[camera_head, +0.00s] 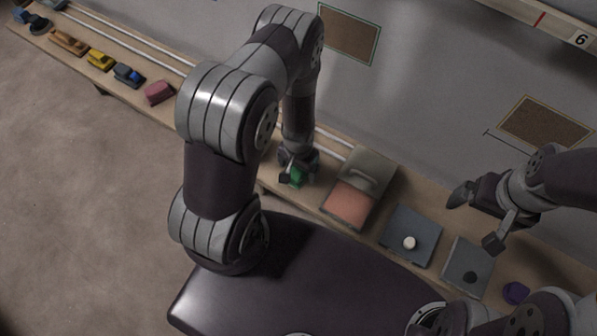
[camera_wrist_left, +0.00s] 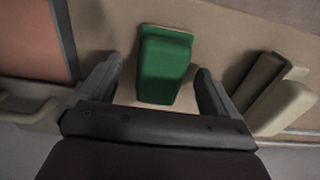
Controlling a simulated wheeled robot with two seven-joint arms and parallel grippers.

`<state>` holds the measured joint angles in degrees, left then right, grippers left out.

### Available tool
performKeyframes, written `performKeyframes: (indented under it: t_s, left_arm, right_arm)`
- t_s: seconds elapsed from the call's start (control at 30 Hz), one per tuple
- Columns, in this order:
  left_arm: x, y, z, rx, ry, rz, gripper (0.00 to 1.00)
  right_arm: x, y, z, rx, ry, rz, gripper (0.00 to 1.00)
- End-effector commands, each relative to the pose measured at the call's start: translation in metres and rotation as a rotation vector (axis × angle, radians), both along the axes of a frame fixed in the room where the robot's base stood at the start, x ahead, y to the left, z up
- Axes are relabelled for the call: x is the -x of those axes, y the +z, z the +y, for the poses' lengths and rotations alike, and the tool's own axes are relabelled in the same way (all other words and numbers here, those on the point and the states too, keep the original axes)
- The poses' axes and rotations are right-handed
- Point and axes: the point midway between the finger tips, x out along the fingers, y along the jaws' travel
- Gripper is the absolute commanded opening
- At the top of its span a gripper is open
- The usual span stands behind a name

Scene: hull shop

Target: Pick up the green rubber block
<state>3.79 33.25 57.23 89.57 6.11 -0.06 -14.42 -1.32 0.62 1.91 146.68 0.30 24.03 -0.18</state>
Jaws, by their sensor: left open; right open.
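The green rubber block (camera_head: 296,174) lies on the narrow wooden bench, partly hidden by my left gripper in the head view. In the left wrist view the green block (camera_wrist_left: 164,66) stands out whole between the fingers. My left gripper (camera_wrist_left: 160,88) is open, with one finger on each side of the block and a gap visible on both sides. In the head view my left gripper (camera_head: 298,172) points down over the block. My right gripper (camera_head: 472,219) is open and empty over the right part of the bench.
A box with a salmon-coloured pad (camera_head: 349,203) stands right of the block. Farther right are a grey plate with a white knob (camera_head: 409,222), another with a dark knob (camera_head: 480,262) and a purple piece (camera_head: 515,292). A pink block (camera_head: 158,92) and several tools lie left.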

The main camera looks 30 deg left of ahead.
Motion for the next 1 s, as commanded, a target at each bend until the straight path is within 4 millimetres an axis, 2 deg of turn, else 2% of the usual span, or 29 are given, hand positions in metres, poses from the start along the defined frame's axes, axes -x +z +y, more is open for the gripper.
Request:
performKeyframes:
  t_s: [0.03, 0.23, 0.27, 0.4, 0.43, 0.47, 0.77, 0.87, 1.0]
  left_arm:
    - [0.000, -0.005, 0.000, 0.000, 0.000, 0.000, 0.92]
    - [0.000, -0.004, 0.000, 0.000, 0.000, -0.001, 0.92]
    - [0.000, -0.004, 0.000, 0.000, 0.000, 0.000, 0.88]
    - [0.000, -0.004, 0.000, 0.000, 0.000, 0.000, 0.43]
    - [0.000, -0.004, 0.000, 0.000, 0.000, 0.000, 0.33]
    - [0.000, -0.004, 0.000, 0.000, 0.000, 0.000, 0.30]
    - [0.000, -0.002, 0.000, 0.000, 0.000, 0.000, 0.30]
    - [-0.001, 0.007, 0.000, 0.000, 0.000, -0.001, 0.30]
    - [-0.001, 0.030, 0.000, 0.000, 0.000, -0.001, 0.30]
  right_arm:
    - [0.000, -0.002, 0.000, 0.000, 0.000, 0.000, 1.00]
    - [0.000, -0.001, 0.000, 0.000, 0.000, 0.000, 1.00]
    - [0.000, -0.001, 0.000, 0.000, 0.000, 0.000, 1.00]
    - [0.000, -0.001, 0.000, 0.000, 0.000, 0.000, 1.00]
    - [0.000, -0.001, 0.000, 0.000, 0.000, 0.000, 1.00]
    - [0.000, -0.001, 0.000, 0.000, 0.000, 0.000, 1.00]
    - [0.000, 0.000, 0.000, 0.000, 0.000, 0.000, 1.00]
    - [0.000, 0.004, 0.000, 0.000, 0.000, 0.000, 1.00]
    - [0.000, 0.013, 0.000, 0.000, 0.000, 0.000, 1.00]
